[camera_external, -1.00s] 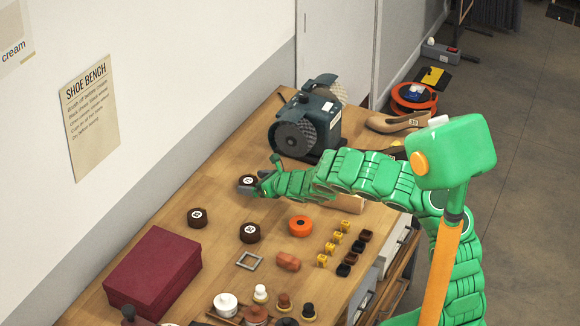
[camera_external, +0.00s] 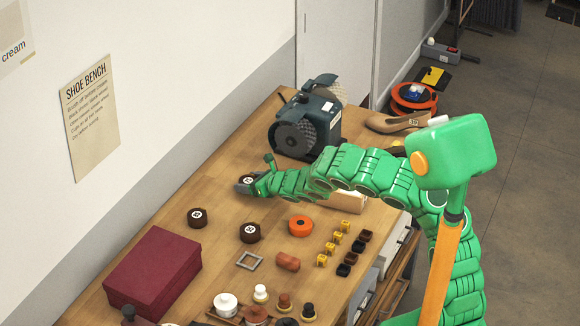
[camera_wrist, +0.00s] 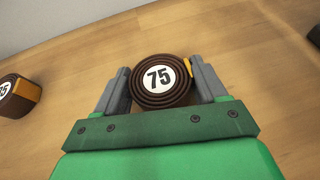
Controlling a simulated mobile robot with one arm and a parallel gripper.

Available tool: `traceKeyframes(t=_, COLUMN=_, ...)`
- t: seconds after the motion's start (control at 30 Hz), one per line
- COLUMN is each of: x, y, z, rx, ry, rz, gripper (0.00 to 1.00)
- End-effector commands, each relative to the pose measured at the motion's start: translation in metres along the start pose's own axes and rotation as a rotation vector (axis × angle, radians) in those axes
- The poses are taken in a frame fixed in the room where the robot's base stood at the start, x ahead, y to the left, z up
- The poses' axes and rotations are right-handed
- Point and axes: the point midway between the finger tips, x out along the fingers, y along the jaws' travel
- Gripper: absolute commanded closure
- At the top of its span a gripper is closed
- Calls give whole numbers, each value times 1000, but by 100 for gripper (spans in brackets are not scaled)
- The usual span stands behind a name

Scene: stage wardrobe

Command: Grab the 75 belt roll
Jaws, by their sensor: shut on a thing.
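The 75 belt roll (camera_wrist: 160,82) is a dark brown coil with a white disc reading 75 on top. In the wrist view it sits between the two grey fingers of my gripper (camera_wrist: 158,84), which are shut on its sides. In the external view the held roll (camera_external: 248,180) is at the end of my green arm, over the far left part of the bench; my gripper (camera_external: 255,182) partly hides it. I cannot tell whether the roll rests on the wood or is slightly raised.
A grinder (camera_external: 305,125) stands behind my gripper. A dark red box (camera_external: 153,268) is at the near left. Bare wood lies left of my gripper.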

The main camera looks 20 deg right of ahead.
Motion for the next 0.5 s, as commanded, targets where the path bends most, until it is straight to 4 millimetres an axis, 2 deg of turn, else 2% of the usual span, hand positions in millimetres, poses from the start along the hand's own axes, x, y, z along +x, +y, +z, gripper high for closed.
traceKeyframes(t=0.03, x=0, y=0, z=0, rx=0, ry=0, rz=0, gripper=55)
traceKeyframes(t=0.1, x=0, y=0, z=0, rx=0, ry=0, rz=0, gripper=62)
traceKeyframes(t=0.5, x=-3, y=-1, z=8, rx=-1, ry=-1, rz=-1, gripper=63)
